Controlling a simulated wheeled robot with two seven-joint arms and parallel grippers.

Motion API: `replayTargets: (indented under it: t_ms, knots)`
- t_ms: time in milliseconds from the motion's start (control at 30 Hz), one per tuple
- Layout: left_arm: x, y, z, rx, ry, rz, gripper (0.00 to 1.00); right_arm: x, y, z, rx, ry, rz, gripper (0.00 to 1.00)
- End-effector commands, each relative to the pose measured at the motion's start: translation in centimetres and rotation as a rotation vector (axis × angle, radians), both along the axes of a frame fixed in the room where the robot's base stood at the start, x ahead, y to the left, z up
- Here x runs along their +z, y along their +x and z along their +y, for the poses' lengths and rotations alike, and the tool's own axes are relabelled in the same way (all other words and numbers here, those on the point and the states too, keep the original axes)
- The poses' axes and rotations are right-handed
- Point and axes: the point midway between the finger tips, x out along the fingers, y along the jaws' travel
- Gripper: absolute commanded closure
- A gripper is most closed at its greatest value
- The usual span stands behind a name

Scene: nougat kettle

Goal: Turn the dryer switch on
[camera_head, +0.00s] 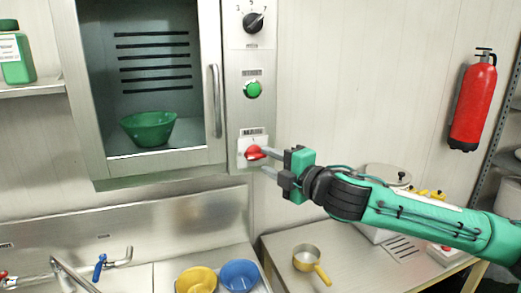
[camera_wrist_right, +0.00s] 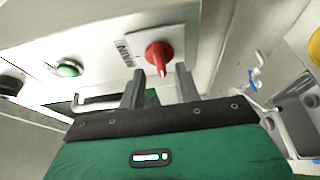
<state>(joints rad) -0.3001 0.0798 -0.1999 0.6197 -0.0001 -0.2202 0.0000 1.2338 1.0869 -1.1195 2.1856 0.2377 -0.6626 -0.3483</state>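The dryer is a grey cabinet with a glass door and a control column on its right side. Its red switch knob (camera_head: 254,153) sits on a white plate low on the column; it also shows in the wrist view (camera_wrist_right: 158,54), where the handle points toward my gripper. My right gripper (camera_head: 264,159) is in front of the knob, its fingers spread apart. In the wrist view the fingertips (camera_wrist_right: 160,72) lie on either side of the knob's near end, with gaps visible. A green round button (camera_head: 253,89) and a black dial (camera_head: 253,22) are above. My left gripper is not in view.
A green bowl (camera_head: 149,128) is inside the dryer, behind the door with its vertical handle (camera_head: 216,100). Below are a sink with yellow (camera_head: 196,280) and blue (camera_head: 239,275) bowls, and a counter with a small pan (camera_head: 307,258). A fire extinguisher (camera_head: 472,104) hangs at right.

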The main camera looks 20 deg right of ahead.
Motion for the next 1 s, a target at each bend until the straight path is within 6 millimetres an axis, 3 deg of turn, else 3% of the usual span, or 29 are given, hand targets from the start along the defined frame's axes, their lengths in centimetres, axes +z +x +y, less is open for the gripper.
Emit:
replayTargets:
  t_ms: [233, 633, 800, 1000]
  knots:
    - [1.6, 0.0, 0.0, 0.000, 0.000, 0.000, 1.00, 0.2, 2.8, 1.4, 0.001, 0.001, 0.000, 0.66]
    - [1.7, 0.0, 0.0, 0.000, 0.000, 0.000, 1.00, -0.1, 3.5, 1.6, 0.001, 0.000, 0.000, 0.66]
    - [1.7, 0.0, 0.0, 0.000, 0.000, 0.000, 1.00, 0.0, 3.4, 1.6, 0.001, 0.000, 0.000, 0.98]
    - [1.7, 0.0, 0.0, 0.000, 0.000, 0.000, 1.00, -0.1, 3.4, 1.6, 0.001, 0.002, 0.001, 1.00]
